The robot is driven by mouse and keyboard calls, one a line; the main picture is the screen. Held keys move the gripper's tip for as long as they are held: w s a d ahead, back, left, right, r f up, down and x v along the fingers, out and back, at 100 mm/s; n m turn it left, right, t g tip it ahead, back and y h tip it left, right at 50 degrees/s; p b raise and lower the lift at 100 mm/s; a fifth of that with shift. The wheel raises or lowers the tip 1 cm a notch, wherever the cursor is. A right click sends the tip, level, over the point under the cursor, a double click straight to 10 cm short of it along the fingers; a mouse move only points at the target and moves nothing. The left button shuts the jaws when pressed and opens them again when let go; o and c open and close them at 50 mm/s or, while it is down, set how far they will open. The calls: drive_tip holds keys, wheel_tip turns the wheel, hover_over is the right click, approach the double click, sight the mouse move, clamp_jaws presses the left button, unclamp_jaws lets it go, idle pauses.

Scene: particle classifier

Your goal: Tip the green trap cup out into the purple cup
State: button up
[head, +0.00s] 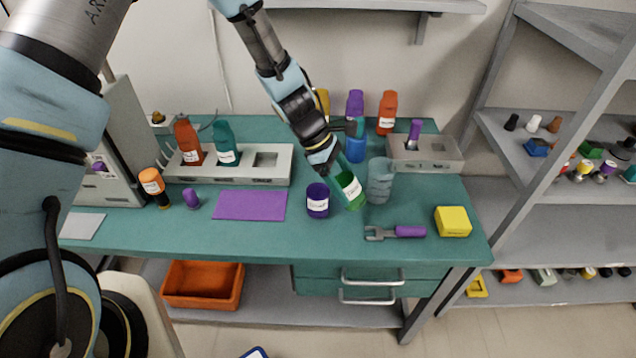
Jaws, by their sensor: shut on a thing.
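The green trap cup (354,197) is a green cup with a white label. It is tilted in my gripper (332,168), which is shut on it at its upper left side. The purple cup (318,207) stands upright on the teal table, with a white label on its front. The green cup is just to the right of the purple cup in the picture. I cannot tell whether the two touch or whether the green cup clears the table. The contents of both cups are hidden.
A clear beaker (380,180) stands close to the right. A purple-handled fork tool (400,232) and a yellow block (453,221) lie in front right. A purple mat (250,205) lies to the left. Grey racks (275,178) with bottles stand behind.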

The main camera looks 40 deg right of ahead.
sight(365, 198)
drive_tip(key=shift+s+d+f+t+y, duration=0.3)
drive_tip(key=shift+s+d+t+y, duration=0.2)
drive_tip(key=shift+s+t, duration=0.2)
drive_tip(key=shift+s+d+f+t+y, duration=0.3)
drive_tip(key=shift+s+d+t+y, duration=0.25)
drive_tip(key=shift+t, duration=0.3)
drive_tip(key=shift+s+d+f+t+y, duration=0.3)
drive_tip(key=shift+s+d+t+y, duration=0.05)
drive_tip(key=shift+s+t+y, duration=0.35)
drive_tip(key=shift+t, duration=0.25)
